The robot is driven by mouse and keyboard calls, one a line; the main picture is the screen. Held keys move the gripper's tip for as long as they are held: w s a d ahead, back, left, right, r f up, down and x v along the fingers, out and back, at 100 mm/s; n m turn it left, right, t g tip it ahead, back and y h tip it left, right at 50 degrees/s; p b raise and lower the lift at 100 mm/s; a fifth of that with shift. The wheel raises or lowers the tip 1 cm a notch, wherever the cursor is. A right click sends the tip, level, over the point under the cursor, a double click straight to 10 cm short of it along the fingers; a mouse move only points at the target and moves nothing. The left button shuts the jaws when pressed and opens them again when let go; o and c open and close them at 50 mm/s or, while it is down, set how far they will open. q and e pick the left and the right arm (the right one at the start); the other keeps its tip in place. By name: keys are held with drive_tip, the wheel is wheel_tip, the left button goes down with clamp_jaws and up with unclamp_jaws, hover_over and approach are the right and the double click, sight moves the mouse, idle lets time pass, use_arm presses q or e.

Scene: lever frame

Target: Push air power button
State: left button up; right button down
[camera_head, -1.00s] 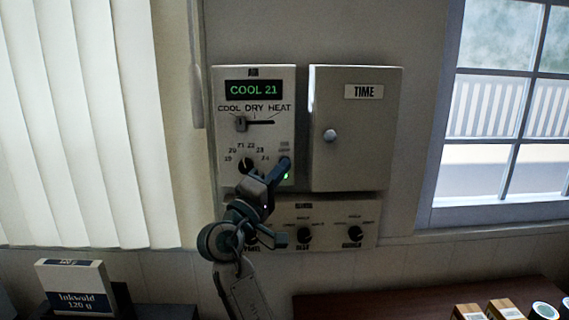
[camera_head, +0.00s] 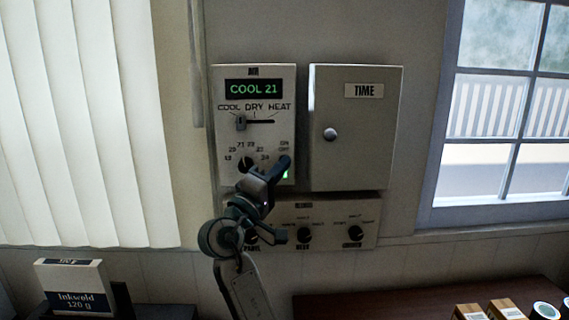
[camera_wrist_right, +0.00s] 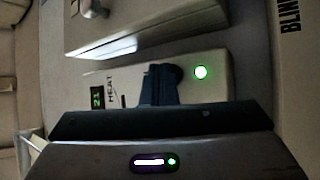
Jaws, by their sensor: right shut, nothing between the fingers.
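The AIR panel (camera_head: 226,135) is a pale box on the wall. Its display (camera_head: 253,89) reads COOL 21 in green. A mode slider (camera_head: 241,123) sits at the COOL end, and a temperature dial (camera_head: 246,165) is below it. My right gripper (camera_head: 283,163) is shut and empty, its tips at the panel's lower right under the ON/OFF label. The power button is hidden behind the fingers. A green light glows beside the tips; in the right wrist view the lit green lamp (camera_wrist_right: 201,72) is next to the shut fingers (camera_wrist_right: 160,82). My left gripper is not in view.
A TIME box (camera_head: 365,140) with a round knob (camera_head: 330,135) is right of the panel. A lower panel with several dials (camera_head: 330,221) is beneath. An Inkwold box (camera_head: 70,287) stands at lower left. A window (camera_head: 500,120) is at right.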

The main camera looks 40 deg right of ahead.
idle(0.5)
drive_tip(key=shift+s+a, duration=0.3)
drive_tip(key=s+a+b, duration=0.1)
drive_tip(key=s+a, duration=0.3)
drive_tip(key=shift+s, duration=0.3)
idle(0.3)
drive_tip(key=shift+d, duration=0.1)
idle(1.2)
